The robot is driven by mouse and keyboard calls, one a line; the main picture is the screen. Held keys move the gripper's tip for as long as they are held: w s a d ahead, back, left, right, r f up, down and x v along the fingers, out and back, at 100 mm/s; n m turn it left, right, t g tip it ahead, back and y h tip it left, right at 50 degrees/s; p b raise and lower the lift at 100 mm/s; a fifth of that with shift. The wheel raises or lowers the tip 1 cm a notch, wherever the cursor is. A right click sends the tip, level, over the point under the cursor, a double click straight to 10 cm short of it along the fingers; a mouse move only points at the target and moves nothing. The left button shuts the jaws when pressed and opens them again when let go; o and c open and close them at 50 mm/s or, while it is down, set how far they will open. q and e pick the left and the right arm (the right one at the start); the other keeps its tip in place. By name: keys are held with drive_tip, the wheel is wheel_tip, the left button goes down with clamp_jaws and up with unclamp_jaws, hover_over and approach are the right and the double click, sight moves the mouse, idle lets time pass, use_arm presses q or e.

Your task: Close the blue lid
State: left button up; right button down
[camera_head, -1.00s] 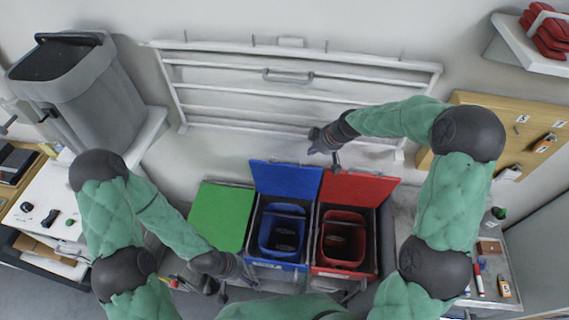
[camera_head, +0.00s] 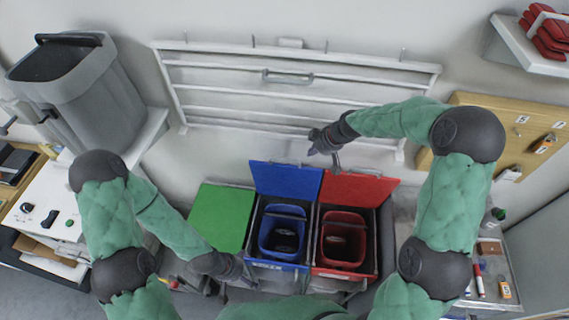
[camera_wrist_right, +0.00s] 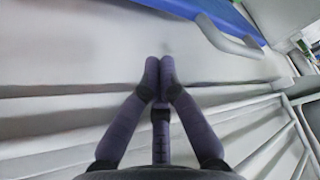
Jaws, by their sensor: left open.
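The blue lid (camera_head: 287,180) stands raised, tilted back behind the open blue bin (camera_head: 283,235). In the right wrist view a blue edge (camera_wrist_right: 240,12) shows at the top, with a grey bar handle beside it. My right gripper (camera_head: 324,150) is above and behind the lids, near the gap between blue and red, apart from the blue lid. Its fingertips (camera_wrist_right: 160,70) meet with nothing between them. My left gripper (camera_head: 238,282) is open, low at the front left corner of the blue bin; its fingertips are small and partly hard to make out.
The red lid (camera_head: 357,187) is also raised, right of the blue one, over an open red bin (camera_head: 342,240). The green lid (camera_head: 221,217) lies shut on the left. A white wall rack (camera_head: 290,102) is behind my right gripper.

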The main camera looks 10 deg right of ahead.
wheel_tip(320, 180, down, 6)
drive_tip(key=b, duration=0.5)
drive_tip(key=shift+r+b, duration=0.25)
drive_tip(key=shift+b, duration=0.05)
idle(0.5)
drive_tip(key=shift+s, duration=0.1)
drive_tip(key=shift+s+a+b, duration=0.95)
drive_tip(key=shift+s+b, duration=0.25)
drive_tip(key=shift+s, duration=2)
wheel_tip(320, 180, up, 10)
drive_tip(key=p, duration=0.5)
drive_tip(key=shift+f+p, duration=0.2)
drive_tip(key=shift+p, duration=0.15)
